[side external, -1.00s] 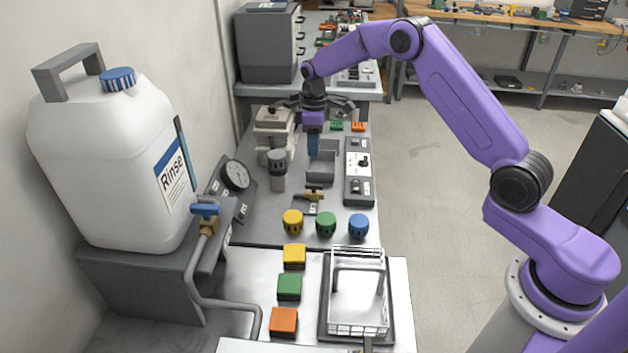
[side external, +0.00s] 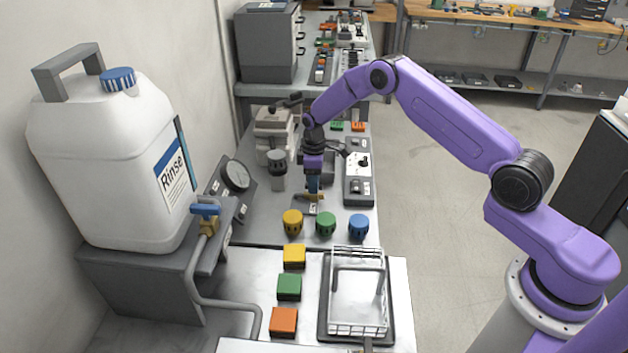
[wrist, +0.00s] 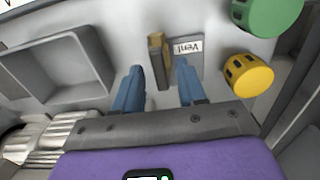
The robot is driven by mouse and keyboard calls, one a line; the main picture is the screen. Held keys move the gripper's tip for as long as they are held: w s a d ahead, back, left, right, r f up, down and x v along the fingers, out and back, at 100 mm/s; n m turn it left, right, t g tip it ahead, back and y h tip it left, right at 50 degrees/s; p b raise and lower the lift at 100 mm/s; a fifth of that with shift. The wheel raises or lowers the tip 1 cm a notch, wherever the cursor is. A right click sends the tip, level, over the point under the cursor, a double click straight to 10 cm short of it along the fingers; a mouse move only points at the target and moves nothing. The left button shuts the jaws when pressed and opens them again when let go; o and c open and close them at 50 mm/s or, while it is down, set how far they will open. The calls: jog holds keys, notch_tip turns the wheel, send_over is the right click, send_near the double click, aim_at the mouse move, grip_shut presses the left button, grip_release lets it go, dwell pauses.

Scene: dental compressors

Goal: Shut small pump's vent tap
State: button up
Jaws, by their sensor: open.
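The vent tap is a small brass tap (side external: 313,197) on the bench, behind the row of coloured knobs in the side external view. In the wrist view the brass tap (wrist: 157,58) stands beside a pale label reading "Vent" (wrist: 188,47). My gripper (side external: 313,187) is just over the tap, pointing down, and hides part of it. In the wrist view my gripper (wrist: 159,84) is open, with blue fingers apart and the tap's handle showing between and beyond their tips. I cannot tell whether a finger touches it.
Yellow (side external: 292,222), green (side external: 326,223) and blue (side external: 358,225) knobs stand just in front of the tap. A grey open tray (wrist: 62,70) is left in the wrist view. A grey cylinder (side external: 277,172) and a control panel (side external: 358,172) flank my gripper. A wire rack (side external: 358,327) is nearer.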

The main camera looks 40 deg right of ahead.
grip_shut()
jog(key=m, duration=0.4)
jog(key=shift+m, duration=0.3)
jog(key=m, duration=0.4)
jog(key=shift+m, duration=0.3)
jog(key=m, duration=0.4)
jog(key=shift+m, duration=2.4)
